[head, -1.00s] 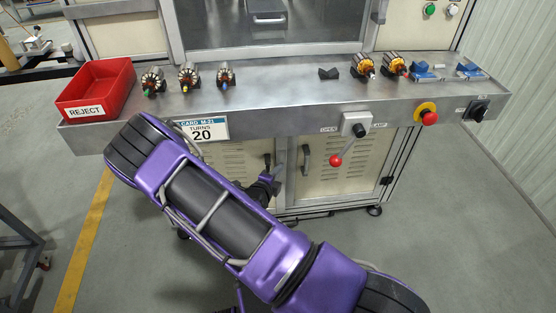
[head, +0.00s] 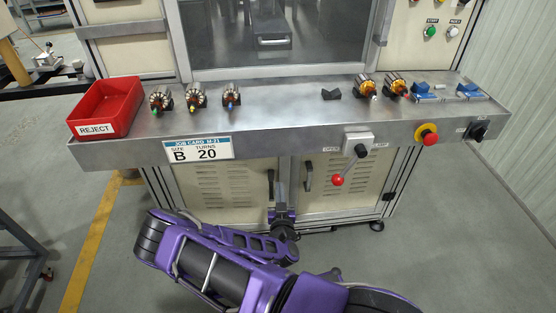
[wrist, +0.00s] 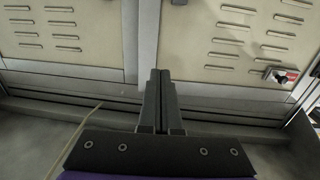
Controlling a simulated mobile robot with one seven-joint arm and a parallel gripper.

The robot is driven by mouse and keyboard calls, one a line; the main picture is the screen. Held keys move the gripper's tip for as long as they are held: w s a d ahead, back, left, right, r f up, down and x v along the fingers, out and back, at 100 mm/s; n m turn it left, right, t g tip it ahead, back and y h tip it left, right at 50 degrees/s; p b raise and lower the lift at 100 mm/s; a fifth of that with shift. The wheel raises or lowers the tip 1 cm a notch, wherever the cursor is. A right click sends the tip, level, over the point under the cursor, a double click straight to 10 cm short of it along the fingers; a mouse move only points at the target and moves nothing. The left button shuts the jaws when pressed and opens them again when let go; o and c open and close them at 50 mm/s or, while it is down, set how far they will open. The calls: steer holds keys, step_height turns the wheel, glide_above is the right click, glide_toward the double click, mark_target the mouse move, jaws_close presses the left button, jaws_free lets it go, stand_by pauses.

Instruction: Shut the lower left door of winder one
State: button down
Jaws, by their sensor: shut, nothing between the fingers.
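The lower left door (head: 215,188) of the winder is a cream panel with vent slots and a dark handle (head: 271,185) near its right edge. It looks flush or nearly flush with the frame; a small gap cannot be ruled out. Its lower part shows at the left of the wrist view (wrist: 75,35). My gripper (head: 281,188) is shut and empty, in front of the post between the two lower doors. In the wrist view its fingers (wrist: 160,75) point at the strip beside the left door's edge. Whether they touch is unclear. My arm hides some of the left door's bottom.
The lower right door (head: 345,185) sits close by with its own handle (head: 308,176). A metal shelf (head: 290,110) juts out above the doors, bearing a red reject bin (head: 107,105), several armatures and a red-knobbed lever (head: 338,180). Floor right of the winder is clear.

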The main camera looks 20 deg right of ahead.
mark_target(278, 160)
steer(key=b+x, duration=0.1)
steer(key=x, duration=1.2)
steer(key=shift+w+d, duration=0.15)
steer(key=shift+w, duration=0.25)
